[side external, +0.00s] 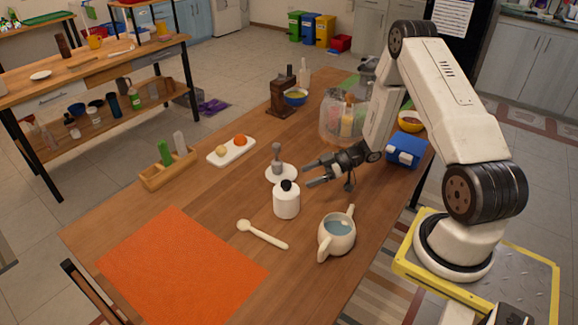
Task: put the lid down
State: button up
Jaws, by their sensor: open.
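A white round disc (281,177) lies on the table with a grey upright piece (277,155) at its middle. It may be the lid with its knob, or a saucer with something on it; I cannot tell which. My gripper (309,176) is open, low over the table just right of the disc, its fingers pointing left. Nothing shows between the fingers. A white bottle with a black top (286,202) stands upright just in front of the disc. A cream two-handled pot (337,236) stands open at the front right, with bluish contents visible.
A pale spoon (262,235) and an orange mat (180,270) lie at the front. A wooden rack (167,174) and a white board (232,152) with round items are left. A wooden stand (283,98), clear container (338,122) and blue box (407,150) are farther back.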

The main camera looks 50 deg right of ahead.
jog(key=w+a+r+m+g+h, duration=0.1)
jog(key=w+a+r+m+h, duration=0.15)
jog(key=r+h, duration=0.2)
jog(key=w+a+r+m+h, duration=0.1)
jog(key=w+r+m+h, duration=0.15)
jog(key=r+h, duration=0.2)
jog(key=s+a+r+m+g, duration=0.2)
jog(key=s+a+r+g, duration=0.1)
jog(key=s+a, duration=0.3)
jog(key=s+a+r+m+g, duration=0.2)
jog(key=s+a, duration=0.4)
jog(key=s, duration=0.3)
jog(key=shift+s+r+g+h, duration=0.15)
jog(key=shift+r+g+h, duration=0.15)
jog(key=shift+r+g, duration=0.2)
jog(key=shift+o, duration=0.4)
jog(key=shift+a, duration=0.15)
